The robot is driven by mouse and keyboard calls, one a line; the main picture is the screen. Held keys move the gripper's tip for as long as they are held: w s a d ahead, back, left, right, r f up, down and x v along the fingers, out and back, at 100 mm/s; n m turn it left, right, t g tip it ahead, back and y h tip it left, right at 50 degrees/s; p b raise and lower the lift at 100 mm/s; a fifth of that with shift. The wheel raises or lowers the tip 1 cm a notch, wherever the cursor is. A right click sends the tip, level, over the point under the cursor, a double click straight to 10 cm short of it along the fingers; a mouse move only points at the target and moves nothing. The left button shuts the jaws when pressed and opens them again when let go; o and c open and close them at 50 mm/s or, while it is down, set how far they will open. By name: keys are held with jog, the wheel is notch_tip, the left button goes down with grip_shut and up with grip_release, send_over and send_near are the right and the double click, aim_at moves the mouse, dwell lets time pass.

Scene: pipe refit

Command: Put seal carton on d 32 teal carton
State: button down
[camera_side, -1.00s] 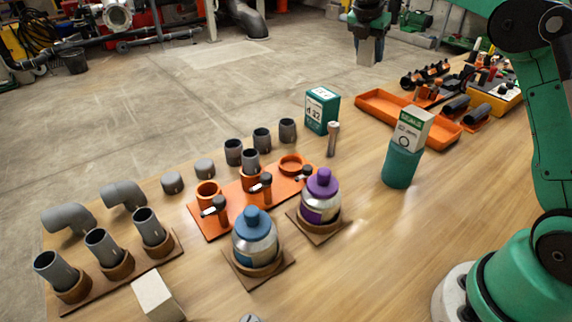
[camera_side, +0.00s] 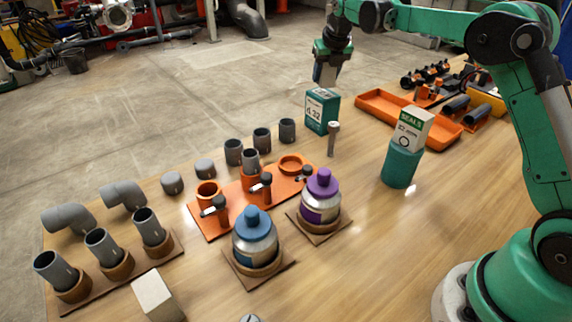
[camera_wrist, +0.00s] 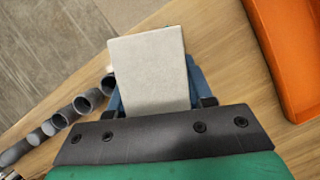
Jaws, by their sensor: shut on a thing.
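The d 32 teal carton (camera_side: 322,110), teal with a white label, stands upright on the wooden table. A white and green carton marked SEALS (camera_side: 412,131) stands on a teal cylinder (camera_side: 401,166) at the right, away from my gripper. My gripper (camera_side: 326,71) is just above the d 32 carton in the side view; I cannot tell if what it holds touches it. In the wrist view my gripper (camera_wrist: 157,95) has blue fingers shut on a plain pale block (camera_wrist: 150,62). No marking shows on its visible face. The d 32 carton is not visible in the wrist view.
A slim upright grey post (camera_side: 333,139) stands close beside the d 32 carton. Grey pipe pieces (camera_side: 262,138) stand to its left. An orange tray (camera_side: 379,102) lies to its right. Blue-capped (camera_side: 256,238) and purple-capped (camera_side: 320,198) bottles stand nearer. Bare table lies at front right.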

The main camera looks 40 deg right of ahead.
jog(key=shift+f, duration=1.05)
jog(key=shift+f, duration=0.1)
jog(key=shift+c, duration=1.7)
grip_release()
